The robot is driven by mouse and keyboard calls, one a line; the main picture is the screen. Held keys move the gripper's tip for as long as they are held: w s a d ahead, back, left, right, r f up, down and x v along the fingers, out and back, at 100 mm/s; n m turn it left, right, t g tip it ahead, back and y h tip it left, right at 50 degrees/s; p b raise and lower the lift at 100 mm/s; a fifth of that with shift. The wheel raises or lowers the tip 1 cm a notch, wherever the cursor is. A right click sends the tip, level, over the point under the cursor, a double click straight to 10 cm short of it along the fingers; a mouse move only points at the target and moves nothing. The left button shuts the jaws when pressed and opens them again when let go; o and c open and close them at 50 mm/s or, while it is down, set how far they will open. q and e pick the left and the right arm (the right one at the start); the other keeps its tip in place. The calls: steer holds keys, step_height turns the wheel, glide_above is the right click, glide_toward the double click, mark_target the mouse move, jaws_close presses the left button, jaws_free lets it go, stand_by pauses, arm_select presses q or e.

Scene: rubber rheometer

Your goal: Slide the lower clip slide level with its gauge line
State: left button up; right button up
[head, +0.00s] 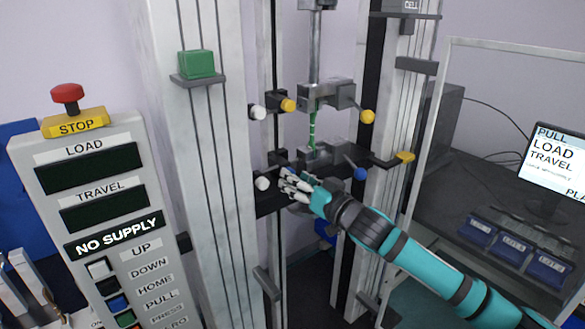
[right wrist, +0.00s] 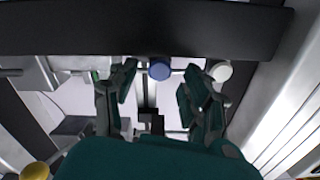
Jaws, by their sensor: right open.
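My right gripper (head: 288,181) is open at the left of the lower clamp (head: 322,152). In the right wrist view its fingers (right wrist: 160,80) stand on either side of a blue knob (right wrist: 160,69), with no clear contact. A white knob (right wrist: 221,71) is just outside the right finger there; it shows left of the gripper in the head view (head: 262,183). I cannot tell for sure which part is the lower clip slide, and no gauge line can be made out. A thin green strip (head: 312,130) runs between the clamps. My left gripper is not in view.
The upper clamp (head: 328,95) and a yellow knob (head: 367,116) are above the gripper. A second blue knob (head: 360,174) is close on its right. Column (head: 205,150) and the dark crossbar (right wrist: 150,28) bound the space. A control panel (head: 105,225) stands left.

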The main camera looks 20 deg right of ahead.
mark_target(285, 163)
steer(key=shift+x, duration=1.3)
steer(key=shift+s+d, duration=0.1)
jaws_close()
